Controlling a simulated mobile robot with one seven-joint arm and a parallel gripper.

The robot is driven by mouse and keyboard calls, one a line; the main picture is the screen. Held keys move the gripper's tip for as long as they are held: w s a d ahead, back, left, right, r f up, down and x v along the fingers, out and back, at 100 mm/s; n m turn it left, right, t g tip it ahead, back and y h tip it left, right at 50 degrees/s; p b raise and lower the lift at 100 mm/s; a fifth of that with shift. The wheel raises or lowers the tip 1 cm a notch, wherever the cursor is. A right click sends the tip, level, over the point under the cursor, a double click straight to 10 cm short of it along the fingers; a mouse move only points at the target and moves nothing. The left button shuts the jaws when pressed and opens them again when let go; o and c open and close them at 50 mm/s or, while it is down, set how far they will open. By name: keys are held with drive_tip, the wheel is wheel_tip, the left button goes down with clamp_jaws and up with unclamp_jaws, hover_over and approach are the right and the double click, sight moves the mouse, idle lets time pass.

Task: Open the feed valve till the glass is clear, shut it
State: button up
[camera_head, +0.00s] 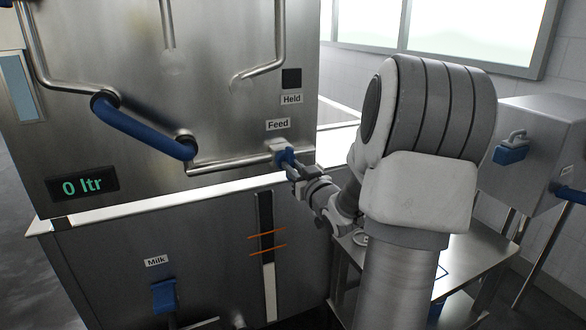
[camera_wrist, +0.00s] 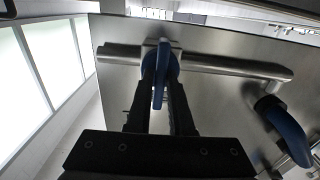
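The feed valve (camera_head: 283,151) sits on the steel pipe under the "Feed" label on the tank front. Its blue lever handle (camera_wrist: 159,72) stands upright in the wrist view, in line with my fingers. My gripper (camera_head: 292,168) is at this valve, and in the wrist view my gripper (camera_wrist: 161,85) has one black finger on each side of the handle, seemingly touching it. A narrow upright level glass (camera_head: 266,240) on the lower cabinet is dark above and white below, with orange marks across it.
A blue handle (camera_head: 164,295) is below the "Milk" label. A steel table (camera_head: 470,262) and a grey box with a blue latch (camera_head: 511,153) stand right of my arm. The tank ledge runs below the valve.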

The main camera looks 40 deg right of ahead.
drive_tip(key=o, duration=0.3)
drive_tip(key=shift+o, duration=0.2)
drive_tip(key=b+v, duration=0.6)
drive_tip(key=v, duration=1.1)
drive_tip(key=shift+s, duration=0.25)
drive_tip(key=shift+d, duration=0.1)
